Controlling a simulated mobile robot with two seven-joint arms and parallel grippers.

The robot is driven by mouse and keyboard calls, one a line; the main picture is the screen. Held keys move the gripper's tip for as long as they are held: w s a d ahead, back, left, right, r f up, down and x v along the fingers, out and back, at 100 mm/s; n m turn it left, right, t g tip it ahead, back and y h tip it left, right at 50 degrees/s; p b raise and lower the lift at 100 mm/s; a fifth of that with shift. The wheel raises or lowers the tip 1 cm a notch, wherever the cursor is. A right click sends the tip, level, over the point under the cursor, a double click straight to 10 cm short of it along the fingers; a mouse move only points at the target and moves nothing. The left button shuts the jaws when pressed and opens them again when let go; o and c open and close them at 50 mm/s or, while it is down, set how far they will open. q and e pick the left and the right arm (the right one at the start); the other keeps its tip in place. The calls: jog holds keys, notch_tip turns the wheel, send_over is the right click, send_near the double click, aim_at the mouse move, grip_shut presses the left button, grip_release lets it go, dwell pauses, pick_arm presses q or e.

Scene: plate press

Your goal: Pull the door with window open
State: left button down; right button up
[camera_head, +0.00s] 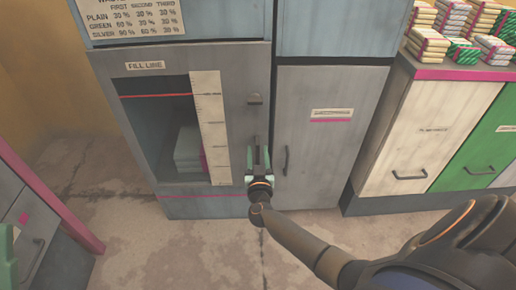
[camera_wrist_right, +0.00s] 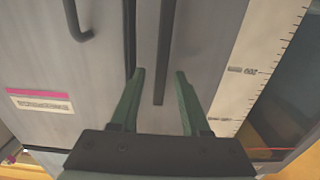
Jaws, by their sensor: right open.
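The door with window (camera_head: 232,110) is a grey cabinet door, and it looks shut. Its dark window (camera_head: 150,120) is on its left, with a pale measuring strip (camera_head: 210,120) along the edge. My right gripper (camera_head: 259,160) is open in front of the door's right edge. In the right wrist view its two green fingertips (camera_wrist_right: 159,72) stand on either side of a dark upright handle bar (camera_wrist_right: 163,45) on this door. I cannot tell whether they touch it.
A plain grey door (camera_head: 325,140) with its own dark handle (camera_head: 285,160) is to the right. Further right is a low cabinet (camera_head: 425,135) with stacked packets (camera_head: 428,45) on top. A grey unit (camera_head: 35,225) stands at lower left. The floor (camera_head: 165,245) before the door is clear.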

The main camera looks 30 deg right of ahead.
jog(key=shift+w+d, duration=0.2)
jog(key=shift+w, duration=0.15)
jog(key=shift+c, duration=0.3)
grip_shut()
dwell(1.0)
